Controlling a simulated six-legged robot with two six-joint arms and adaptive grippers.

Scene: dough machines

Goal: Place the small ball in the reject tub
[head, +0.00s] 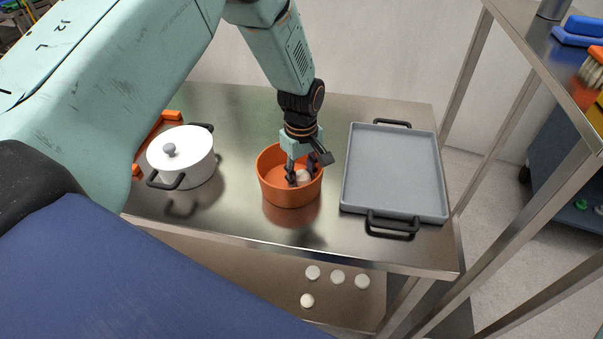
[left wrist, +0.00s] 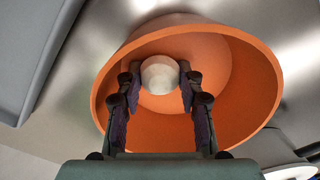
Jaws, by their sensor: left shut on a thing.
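The reject tub is an orange round bowl (head: 272,188) on the steel table, between a white pot and a grey tray. My left gripper (head: 299,180) points down into it. The gripper is shut on the small ball (head: 303,176), a pale dough ball. In the left wrist view the ball (left wrist: 160,75) sits between the two fingers, over the inside of the orange tub (left wrist: 262,90). I cannot tell whether the ball touches the tub's floor. My right gripper is not in view.
The white lidded pot (head: 190,160) stands on the left, and the grey tray (head: 393,175) with black handles lies on the right. Several pale balls (head: 337,277) show on the lower shelf (head: 230,262). Steel rack posts (head: 470,70) stand at the right.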

